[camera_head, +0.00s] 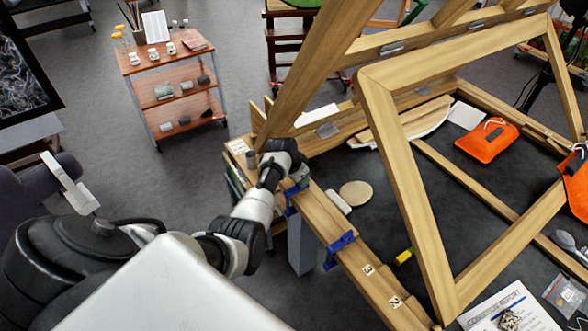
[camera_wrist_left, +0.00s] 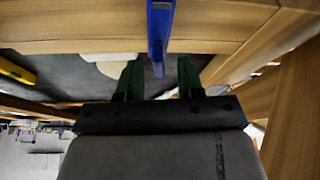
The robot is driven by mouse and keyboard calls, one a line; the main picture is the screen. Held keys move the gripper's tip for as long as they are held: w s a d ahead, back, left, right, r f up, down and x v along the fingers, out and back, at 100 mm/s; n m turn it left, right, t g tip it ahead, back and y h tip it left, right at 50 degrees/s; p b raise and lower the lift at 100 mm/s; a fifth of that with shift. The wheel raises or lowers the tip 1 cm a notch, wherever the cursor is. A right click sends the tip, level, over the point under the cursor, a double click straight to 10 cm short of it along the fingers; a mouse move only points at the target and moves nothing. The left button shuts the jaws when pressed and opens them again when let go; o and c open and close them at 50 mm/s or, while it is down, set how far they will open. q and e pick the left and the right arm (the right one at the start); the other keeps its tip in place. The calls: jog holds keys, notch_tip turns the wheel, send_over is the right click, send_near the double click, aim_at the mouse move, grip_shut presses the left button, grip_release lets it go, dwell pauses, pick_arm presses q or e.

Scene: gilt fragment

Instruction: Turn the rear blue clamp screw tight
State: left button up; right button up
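The rear blue clamp (camera_head: 292,192) sits on the wooden beam (camera_head: 328,222), close to my left gripper (camera_head: 299,176); my wrist partly hides it. In the left wrist view, a blue clamp bar (camera_wrist_left: 160,25) runs down from the top, and its narrow lower end lies between the two dark green fingers of the left gripper (camera_wrist_left: 158,70). The fingers are apart, with a gap visible on each side of the blue end. A second blue clamp (camera_head: 341,246) is nearer along the same beam. My right gripper is not in view.
A large wooden frame (camera_head: 408,190) leans over the dark worktop. A round tan disc (camera_head: 356,194) and a yellow tool (camera_head: 404,256) lie near the beam. Orange pouches (camera_head: 487,140) and a report sheet (camera_head: 505,308) are to the right. A shelved cart (camera_head: 170,90) stands behind.

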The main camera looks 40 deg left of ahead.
pick_arm(q)
jog(key=b+v, duration=0.1)
jog(key=v, duration=0.9)
jog(key=s+d+f+y, duration=0.15)
jog(key=s+d, duration=0.25)
jog(key=s, duration=0.4)
jog(key=s+d+f, duration=0.3)
jog(key=s+d, duration=0.2)
jog(key=s, duration=0.3)
jog(key=s+d+r, duration=0.2)
jog(key=s+d, duration=0.2)
jog(key=s, duration=0.4)
jog(key=s+d+r, duration=0.2)
jog(key=s+d, duration=0.3)
jog(key=s, duration=0.3)
notch_tip(320, 180, down, 32)
jog(key=g+b, duration=0.2)
jog(key=b, duration=0.5)
jog(key=s+a+f+b, duration=0.1)
jog(key=s+f+b, duration=0.2)
jog(key=s+f, duration=0.5)
jog(key=s+a+f+g+b, duration=0.1)
jog(key=s+f+b, duration=0.2)
jog(key=s+f, duration=0.6)
notch_tip(320, 180, down, 6)
jog(key=shift+a+r, duration=0.1)
jog(key=shift+a, duration=0.3)
